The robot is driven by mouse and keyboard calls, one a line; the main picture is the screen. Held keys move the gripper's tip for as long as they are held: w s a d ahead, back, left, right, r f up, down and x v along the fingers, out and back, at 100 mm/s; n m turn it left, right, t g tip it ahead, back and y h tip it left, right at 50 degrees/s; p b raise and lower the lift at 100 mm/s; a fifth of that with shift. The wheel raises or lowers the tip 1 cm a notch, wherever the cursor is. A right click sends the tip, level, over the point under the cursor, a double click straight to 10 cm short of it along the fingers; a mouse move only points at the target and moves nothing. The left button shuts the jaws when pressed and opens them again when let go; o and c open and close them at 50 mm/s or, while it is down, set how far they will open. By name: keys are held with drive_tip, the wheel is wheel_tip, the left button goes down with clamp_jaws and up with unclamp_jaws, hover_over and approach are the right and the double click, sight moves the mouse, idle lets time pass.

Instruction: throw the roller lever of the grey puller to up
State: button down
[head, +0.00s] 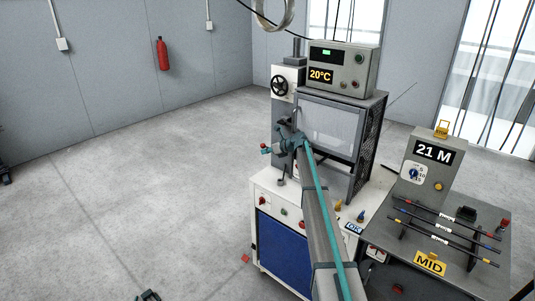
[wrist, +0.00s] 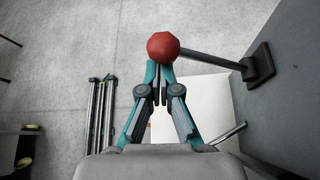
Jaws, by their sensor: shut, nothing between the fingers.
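The lever is a thin grey rod with a red ball knob (wrist: 163,46) on its left end in the wrist view. Its other end sits in a dark bracket (wrist: 257,66) on a grey panel. My gripper (wrist: 159,88) is shut and empty, its fingertips just below the knob in the picture; I cannot tell if they touch. In the head view, the small red knob (head: 264,146) shows just left of my gripper, at the front of the grey machine (head: 342,97). My arm and gripper hide the lever's rod there.
A control box (head: 341,70) reading 20°C tops the machine above a white bench (head: 262,182). At right, a dark table (head: 495,262) holds a box (head: 423,170) marked 21 M and several rods. Open floor (head: 130,180) lies to the left.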

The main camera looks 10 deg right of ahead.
drive_tip(key=shift+w+r, duration=0.15)
drive_tip(key=shift+r, duration=0.15)
idle(0.4)
